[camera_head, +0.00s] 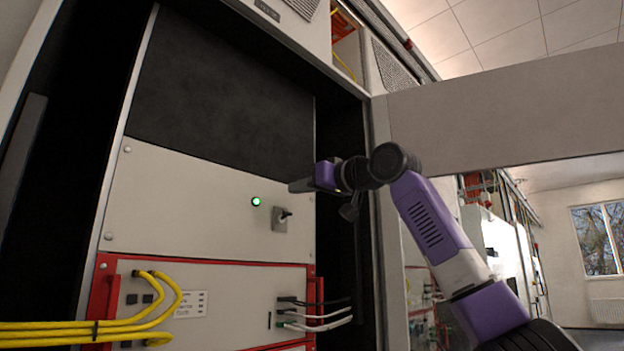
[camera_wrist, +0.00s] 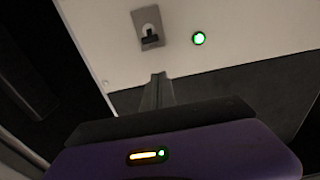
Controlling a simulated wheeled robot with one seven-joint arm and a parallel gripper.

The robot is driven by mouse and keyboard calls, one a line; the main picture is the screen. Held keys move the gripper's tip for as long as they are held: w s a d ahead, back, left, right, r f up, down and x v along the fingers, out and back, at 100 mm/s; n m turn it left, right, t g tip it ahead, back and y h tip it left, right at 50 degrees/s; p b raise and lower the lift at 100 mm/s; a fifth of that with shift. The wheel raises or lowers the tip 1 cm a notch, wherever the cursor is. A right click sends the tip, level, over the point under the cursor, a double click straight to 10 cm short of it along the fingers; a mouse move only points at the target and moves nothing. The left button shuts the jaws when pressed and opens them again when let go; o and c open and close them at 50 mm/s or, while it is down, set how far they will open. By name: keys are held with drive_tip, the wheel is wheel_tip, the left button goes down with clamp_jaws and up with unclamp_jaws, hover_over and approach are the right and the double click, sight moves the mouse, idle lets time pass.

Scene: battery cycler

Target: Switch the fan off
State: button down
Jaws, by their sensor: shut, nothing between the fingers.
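A toggle switch (camera_head: 283,219) on a small grey plate sits on the pale cabinet panel, with a lit green lamp (camera_head: 255,201) to its left. In the wrist view the switch (camera_wrist: 149,30) shows near the top, with its dark lever, and the green lamp (camera_wrist: 199,38) glows to its right. My gripper (camera_head: 292,187) is shut and empty, above the switch in the head view and apart from it in the picture. In the wrist view the shut fingers (camera_wrist: 157,80) point toward the switch with a gap between. No fan is clearly visible.
Below the panel is a red-framed unit (camera_head: 235,290) with yellow cables (camera_head: 130,325) at left and black and white cables (camera_head: 318,315) at right. An open cabinet door (camera_head: 510,105) stands to the right behind my arm. A dark recess lies above the panel.

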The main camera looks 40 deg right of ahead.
sight(286, 215)
drive_tip(key=w, duration=0.2)
drive_tip(key=p, duration=0.1)
drive_tip(key=shift+w+r, duration=0.25)
drive_tip(key=shift+w, duration=0.15)
wheel_tip(286, 215, down, 2)
drive_tip(key=shift+f, duration=0.2)
drive_tip(key=shift+s+f, duration=0.3)
drive_tip(key=shift+f, duration=0.6)
drive_tip(key=shift+f+t+b, duration=0.15)
drive_tip(key=shift+t+b, duration=0.15)
drive_tip(key=shift+b, duration=0.1)
